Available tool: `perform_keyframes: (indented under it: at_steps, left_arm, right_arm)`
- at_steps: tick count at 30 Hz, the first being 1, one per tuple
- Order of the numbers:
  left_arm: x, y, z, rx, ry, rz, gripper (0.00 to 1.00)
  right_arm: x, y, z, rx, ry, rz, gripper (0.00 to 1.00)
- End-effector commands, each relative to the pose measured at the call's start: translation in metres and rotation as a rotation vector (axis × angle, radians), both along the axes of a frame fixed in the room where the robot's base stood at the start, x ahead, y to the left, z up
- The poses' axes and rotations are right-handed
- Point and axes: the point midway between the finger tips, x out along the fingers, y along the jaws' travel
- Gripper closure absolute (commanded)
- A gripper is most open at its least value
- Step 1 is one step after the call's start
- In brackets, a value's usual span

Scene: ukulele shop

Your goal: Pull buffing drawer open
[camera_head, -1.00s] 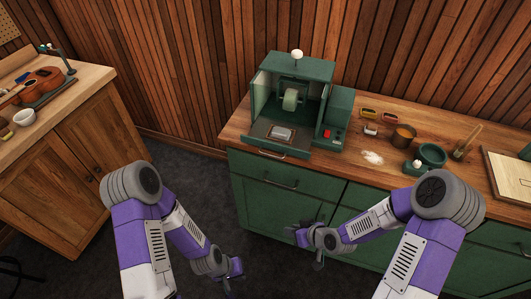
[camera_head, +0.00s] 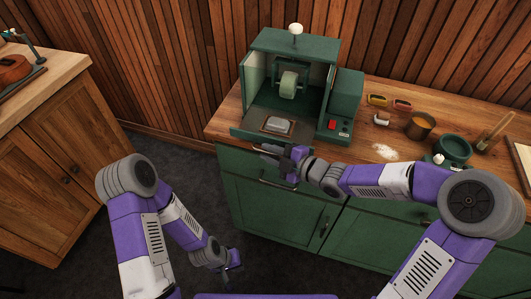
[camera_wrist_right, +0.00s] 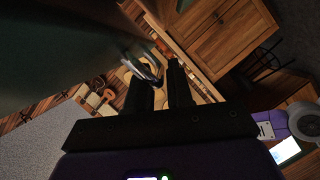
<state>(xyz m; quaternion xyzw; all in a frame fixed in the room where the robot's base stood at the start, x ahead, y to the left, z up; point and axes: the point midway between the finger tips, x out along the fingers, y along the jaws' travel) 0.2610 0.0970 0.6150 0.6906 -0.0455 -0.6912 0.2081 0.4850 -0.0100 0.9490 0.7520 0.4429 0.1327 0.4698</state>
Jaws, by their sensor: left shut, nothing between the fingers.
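The green buffing machine (camera_head: 292,75) stands on the counter, with a pale wheel inside. A flat drawer-like tray (camera_head: 262,120) with a grey pad lies at its front. My right gripper (camera_head: 274,153) is just in front of this tray, above the cabinet drawer front (camera_head: 240,163). In the right wrist view its two dark fingers (camera_wrist_right: 160,85) are apart, and a shiny metal handle (camera_wrist_right: 145,66) is close to their tips. I cannot tell whether the handle is between them. My left gripper (camera_head: 235,265) is shut and empty, low over the floor.
A green cabinet with doors (camera_head: 268,212) stands under the wooden countertop (camera_head: 222,120). A copper cup (camera_head: 420,126), a green bowl (camera_head: 453,149) and white powder (camera_head: 384,151) lie to the right. Another wooden cabinet (camera_head: 50,190) stands left, with open floor between.

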Motion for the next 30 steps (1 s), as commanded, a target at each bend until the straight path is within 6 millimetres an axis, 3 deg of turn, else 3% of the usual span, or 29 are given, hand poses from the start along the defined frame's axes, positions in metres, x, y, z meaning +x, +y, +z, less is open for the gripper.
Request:
perform_keyframes:
  at_steps: [5, 13, 18, 30]
  left_arm:
    - [0.0002, -0.0001, -0.0054, 0.0, 0.0, 0.0, 1.0]
    - [0.0002, 0.0, -0.0051, 0.0, 0.0, 0.0, 1.0]
    - [0.0002, 0.0, -0.0051, 0.0, 0.0, 0.0, 1.0]
    - [0.0002, 0.0, -0.0094, 0.0, 0.0, 0.0, 1.0]
  right_arm:
    - [0.0084, 0.0127, -0.004, 0.001, 0.002, 0.001, 0.79]
    - [0.0097, 0.0138, -0.0037, 0.0, 0.002, -0.001, 0.79]
    - [0.0096, 0.0136, -0.0038, 0.0, 0.002, -0.001, 1.0]
    - [0.0059, 0.0147, -0.0046, -0.001, 0.002, -0.001, 1.0]
